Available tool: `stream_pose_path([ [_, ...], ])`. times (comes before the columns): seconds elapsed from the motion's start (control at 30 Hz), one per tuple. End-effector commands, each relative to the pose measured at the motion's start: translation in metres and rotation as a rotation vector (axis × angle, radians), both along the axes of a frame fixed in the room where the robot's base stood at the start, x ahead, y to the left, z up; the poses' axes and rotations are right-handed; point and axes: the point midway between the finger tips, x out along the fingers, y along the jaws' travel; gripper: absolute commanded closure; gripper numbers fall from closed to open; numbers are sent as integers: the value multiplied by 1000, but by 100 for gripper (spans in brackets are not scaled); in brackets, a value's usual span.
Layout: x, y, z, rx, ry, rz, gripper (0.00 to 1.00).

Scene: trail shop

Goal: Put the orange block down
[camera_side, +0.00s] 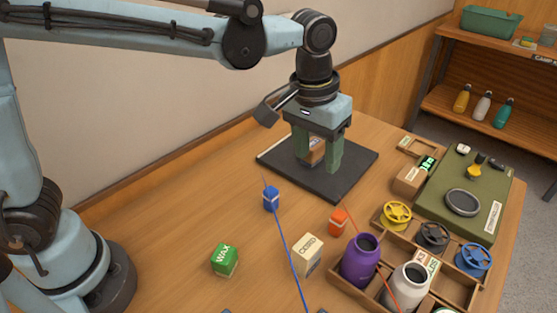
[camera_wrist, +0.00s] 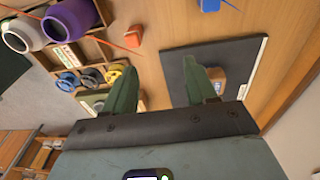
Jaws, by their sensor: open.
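A small orange block (camera_side: 338,222) with a thin red-orange rod or cord stands on the wooden table, left of the wheels and well apart from my gripper. It also shows in the wrist view (camera_wrist: 132,38). My gripper (camera_side: 318,166) is open over the dark mat (camera_side: 345,178), fingers pointing down. A brownish-orange box with a pale label (camera_side: 315,148) shows between the fingers in the side view. In the wrist view this box (camera_wrist: 219,77) sits on the mat beside the right finger, partly hidden by it, outside the jaws. No held object shows between the fingers (camera_wrist: 158,70).
A blue block (camera_side: 271,198) with a cord, a green wax box (camera_side: 225,260) and a cream box (camera_side: 308,254) stand on the table. A wooden tray (camera_side: 345,287) at the front right holds bottles and coloured wheels. The mat's front part is clear.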

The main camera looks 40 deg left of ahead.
Motion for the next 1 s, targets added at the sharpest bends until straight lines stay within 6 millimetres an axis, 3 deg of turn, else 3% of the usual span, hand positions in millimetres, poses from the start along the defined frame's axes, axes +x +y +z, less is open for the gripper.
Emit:
stream_pose_path([
  [0.03, -6, 19, 5, -10, -32, 9, 43],
  [0.2, -23, 71, 14, -31, -154, 9, 43],
  [0.5, -67, 146, 5, -4, -372, 15, 43],
  [0.7, -88, 173, -10, 34, -473, 17, 43],
  [1.0, -95, 182, -16, 53, -510, 14, 43],
])
